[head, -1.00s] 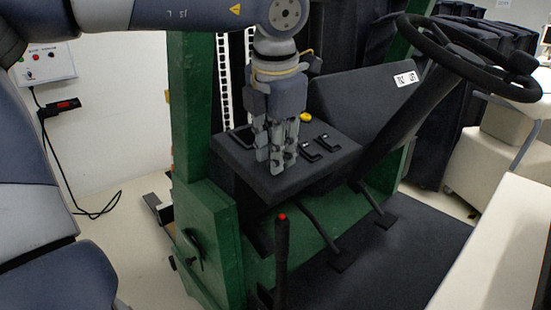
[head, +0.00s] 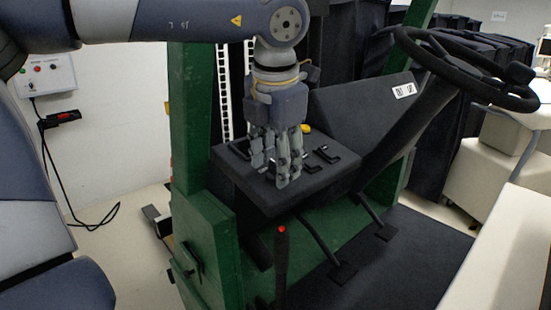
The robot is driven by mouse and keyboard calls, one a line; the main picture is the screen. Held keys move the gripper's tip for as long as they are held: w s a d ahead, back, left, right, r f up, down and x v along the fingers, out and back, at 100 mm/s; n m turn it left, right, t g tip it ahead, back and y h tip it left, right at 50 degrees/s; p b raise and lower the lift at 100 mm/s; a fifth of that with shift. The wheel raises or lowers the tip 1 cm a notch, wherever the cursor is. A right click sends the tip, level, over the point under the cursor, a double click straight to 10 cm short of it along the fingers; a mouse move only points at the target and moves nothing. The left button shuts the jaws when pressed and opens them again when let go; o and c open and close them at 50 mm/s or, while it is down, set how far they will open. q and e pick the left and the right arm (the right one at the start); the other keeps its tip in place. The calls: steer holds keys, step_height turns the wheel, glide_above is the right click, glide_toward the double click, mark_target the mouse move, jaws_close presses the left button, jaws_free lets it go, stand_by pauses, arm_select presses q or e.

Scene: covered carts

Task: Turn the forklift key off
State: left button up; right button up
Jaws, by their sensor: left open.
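The forklift (head: 212,238) has a green frame and a black dashboard block (head: 310,192). My left gripper (head: 274,170) points down over the top of this dashboard, with its fingers apart and nothing visible between them. I cannot tell whether the fingertips touch the surface. The key cannot be made out; the fingers hide part of the panel. A yellow button (head: 306,128) shows just behind the fingers, and black levers (head: 327,154) stand to their right. My right gripper is not in view.
The steering wheel (head: 470,70) and its column rise at the right of the dashboard. A red-tipped lever (head: 281,255) stands in front, near the pedals (head: 343,272). A white wall box (head: 45,74) with a hanging cable is at the left.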

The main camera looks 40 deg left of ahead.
arm_select(q)
steer(key=v, duration=1.2)
stand_by(0.4)
